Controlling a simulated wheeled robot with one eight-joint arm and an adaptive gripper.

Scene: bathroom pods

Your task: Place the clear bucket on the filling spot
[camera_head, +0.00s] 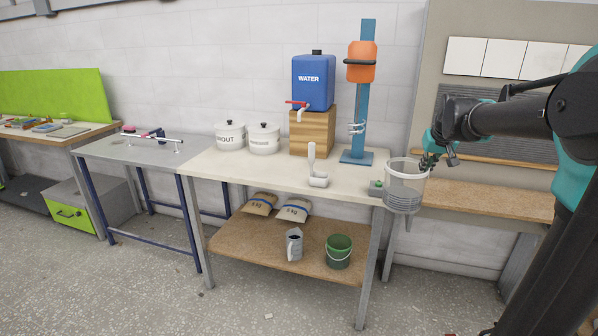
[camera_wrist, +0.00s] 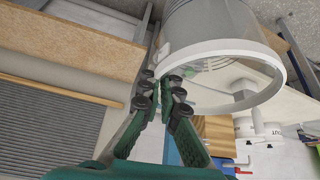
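The clear bucket (camera_head: 404,178) hangs upright in the air at the table's right front corner, with grey graduation lines low on its wall. In the wrist view the bucket (camera_wrist: 215,28) fills the upper right, with its white rim toward me. My gripper (camera_head: 430,160) is at the bucket's upper right edge. In the wrist view its fingers (camera_wrist: 158,92) are close together at the rim and appear shut on it; the exact contact is hidden. The blue water tank (camera_head: 314,82) with a red tap (camera_head: 298,104) stands on a wooden block. I see no clearly marked filling spot.
A green bucket (camera_head: 339,250) sits on the lower shelf. The table's front middle is clear.

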